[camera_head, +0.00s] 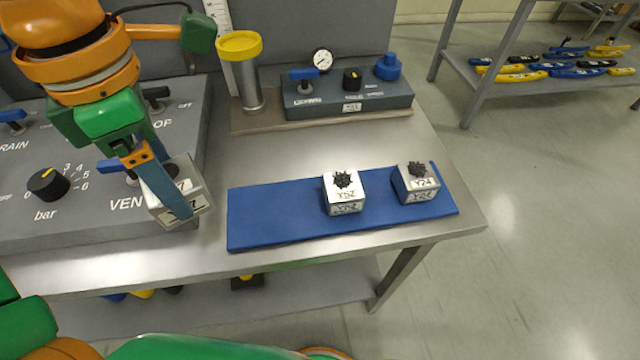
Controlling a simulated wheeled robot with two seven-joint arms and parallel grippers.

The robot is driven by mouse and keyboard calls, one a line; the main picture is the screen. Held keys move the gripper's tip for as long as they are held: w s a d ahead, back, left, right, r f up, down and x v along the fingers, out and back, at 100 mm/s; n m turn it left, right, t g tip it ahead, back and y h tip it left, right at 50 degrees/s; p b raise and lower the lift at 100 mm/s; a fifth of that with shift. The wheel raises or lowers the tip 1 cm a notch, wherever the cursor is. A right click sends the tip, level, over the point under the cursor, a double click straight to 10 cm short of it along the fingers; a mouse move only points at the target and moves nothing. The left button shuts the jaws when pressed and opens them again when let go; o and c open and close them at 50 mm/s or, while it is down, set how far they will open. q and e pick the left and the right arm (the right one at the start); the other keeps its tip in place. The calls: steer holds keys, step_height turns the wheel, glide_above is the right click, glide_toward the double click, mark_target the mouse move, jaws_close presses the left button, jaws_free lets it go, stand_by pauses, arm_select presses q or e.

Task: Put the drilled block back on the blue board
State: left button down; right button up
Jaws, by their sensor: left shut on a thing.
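My left gripper (150,172) is shut on a pale metal block (185,208) with a dark-lettered label. The block is tilted and held to the left of the blue board (275,220), in front of the grey valve panel. The blue board lies along the front of the steel table. Two similar labelled blocks with black spiky tops sit on it: one near its middle (343,194) and one near its right end (416,184). The board's left part is bare. My right gripper is not in view.
The grey panel (60,215) with a black knob and blue levers fills the table's left side. Behind the board stand a yellow-topped metal cylinder (245,75) and a grey box (345,98) with a gauge. Bare steel table lies between them and the board.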

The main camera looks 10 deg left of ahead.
arm_select(q)
steer(key=w+d+f, duration=0.2)
steer(key=d+f, duration=0.1)
steer(key=f, duration=0.1)
steer(key=w+d+f, duration=0.3)
steer(key=d+f, duration=0.1)
steer(key=w+d+f, duration=0.3)
steer(key=f, duration=0.1)
steer(key=shift+d+f, duration=0.15)
steer(key=shift+w+f, duration=0.1)
steer(key=shift+f, duration=0.2)
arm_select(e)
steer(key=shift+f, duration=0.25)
arm_select(q)
steer(key=shift+f, duration=0.1)
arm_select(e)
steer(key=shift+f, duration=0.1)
arm_select(q)
steer(key=shift+c, duration=1.8)
jaws_free()
steer(key=shift+f, duration=0.1)
steer(key=o, duration=0.4)
steer(key=shift+c, duration=0.2)
